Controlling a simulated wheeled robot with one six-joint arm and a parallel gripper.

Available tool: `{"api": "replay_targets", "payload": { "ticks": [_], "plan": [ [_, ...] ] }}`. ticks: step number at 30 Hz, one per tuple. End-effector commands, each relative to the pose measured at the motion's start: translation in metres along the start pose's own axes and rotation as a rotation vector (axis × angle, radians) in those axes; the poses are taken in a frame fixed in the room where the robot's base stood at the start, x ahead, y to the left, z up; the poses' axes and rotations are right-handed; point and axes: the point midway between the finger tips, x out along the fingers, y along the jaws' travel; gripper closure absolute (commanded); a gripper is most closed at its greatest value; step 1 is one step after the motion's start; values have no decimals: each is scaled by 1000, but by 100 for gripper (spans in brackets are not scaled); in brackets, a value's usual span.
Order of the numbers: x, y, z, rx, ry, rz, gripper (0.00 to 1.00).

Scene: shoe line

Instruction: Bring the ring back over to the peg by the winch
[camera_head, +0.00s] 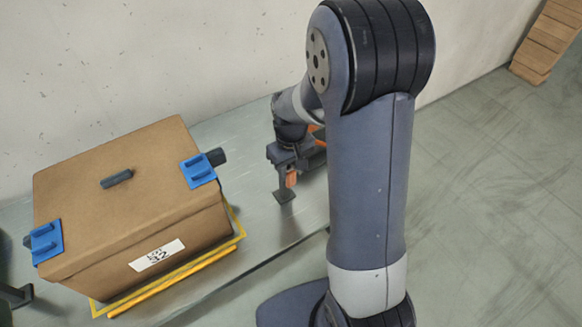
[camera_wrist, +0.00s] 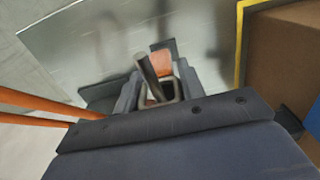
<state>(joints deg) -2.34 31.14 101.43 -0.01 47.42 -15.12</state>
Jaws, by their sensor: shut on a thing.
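My gripper (camera_head: 289,160) is low over the grey table, right of the carton, partly behind my arm. In the wrist view my gripper (camera_wrist: 157,86) is shut on a dark squarish ring (camera_wrist: 172,88). A grey peg (camera_wrist: 148,73) stands at the ring's opening, but I cannot tell whether the ring is around it or beside it. In the head view a dark post on a flat foot (camera_head: 284,196) shows just below the gripper. An orange piece (camera_wrist: 162,61) lies just beyond the ring. I cannot make out the winch.
A brown carton (camera_head: 130,200) with blue clips sits within a yellow border (camera_head: 240,222) on the table (camera_head: 235,135). Orange bars (camera_wrist: 35,124) cross the left of the wrist view. Wooden boxes (camera_head: 548,40) stand far right. A pale wall is behind.

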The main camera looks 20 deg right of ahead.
Motion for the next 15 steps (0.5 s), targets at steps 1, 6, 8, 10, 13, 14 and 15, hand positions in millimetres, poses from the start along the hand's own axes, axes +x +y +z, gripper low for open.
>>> {"api": "replay_targets", "payload": {
  "ticks": [1,6,8,10,13,14,15],
  "plan": [
    [0,0,0,0,0,0,86],
    [0,0,0,0,0,0,86],
    [0,0,0,0,0,0,57],
    [0,0,0,0,0,0,52],
    [0,0,0,0,0,0,43],
    [0,0,0,0,0,0,41],
    [0,0,0,0,0,0,38]
  ]
}}
